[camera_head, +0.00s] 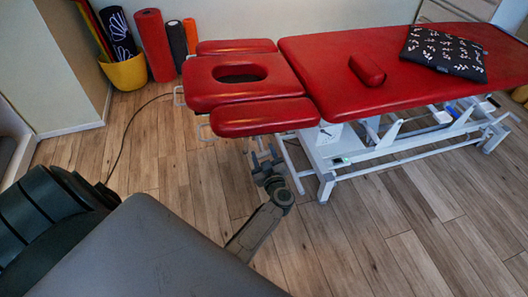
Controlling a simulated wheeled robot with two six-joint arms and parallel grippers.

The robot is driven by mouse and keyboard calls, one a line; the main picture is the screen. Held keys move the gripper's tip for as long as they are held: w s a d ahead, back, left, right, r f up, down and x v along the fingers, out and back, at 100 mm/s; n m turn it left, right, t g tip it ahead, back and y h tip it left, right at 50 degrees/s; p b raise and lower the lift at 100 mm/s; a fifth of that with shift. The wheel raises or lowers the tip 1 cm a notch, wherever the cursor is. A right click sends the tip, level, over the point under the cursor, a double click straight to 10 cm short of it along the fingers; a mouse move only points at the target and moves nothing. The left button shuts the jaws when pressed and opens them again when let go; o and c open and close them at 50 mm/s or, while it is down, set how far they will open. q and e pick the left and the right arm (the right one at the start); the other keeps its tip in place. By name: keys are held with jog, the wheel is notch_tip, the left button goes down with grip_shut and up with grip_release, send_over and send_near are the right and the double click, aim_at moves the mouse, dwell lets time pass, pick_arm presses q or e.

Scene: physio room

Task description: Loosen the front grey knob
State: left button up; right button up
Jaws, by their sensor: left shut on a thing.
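The red treatment table (420,75) has a headrest with a face hole (205,88) and two side pads. My left gripper (264,152) is just below the front side pad (262,117), beside the white frame. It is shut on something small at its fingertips. That fits the front grey knob, but the fingers hide it and I cannot make out its shape. My right gripper is not in view.
The white table legs and lower frame (327,184) stand just right of my left gripper. A dark cable (130,130) lies on the wooden floor. A yellow tub (125,73) and rolled mats (155,45) stand at the back left. The front right floor is clear.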

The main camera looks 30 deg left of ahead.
pick_arm(q)
jog(key=shift+n, duration=1)
jog(key=shift+f+n, duration=0.1)
jog(key=shift+n, duration=1.7)
jog(key=shift+s+f+n, duration=0.1)
jog(key=shift+n, duration=0.8)
jog(key=shift+a+n, duration=0.1)
jog(key=shift+n, duration=0.4)
jog(key=shift+n+b, duration=0.5)
jog(key=shift+n, duration=0.7)
jog(key=shift+n+b, duration=0.4)
jog(key=shift+n, duration=0.8)
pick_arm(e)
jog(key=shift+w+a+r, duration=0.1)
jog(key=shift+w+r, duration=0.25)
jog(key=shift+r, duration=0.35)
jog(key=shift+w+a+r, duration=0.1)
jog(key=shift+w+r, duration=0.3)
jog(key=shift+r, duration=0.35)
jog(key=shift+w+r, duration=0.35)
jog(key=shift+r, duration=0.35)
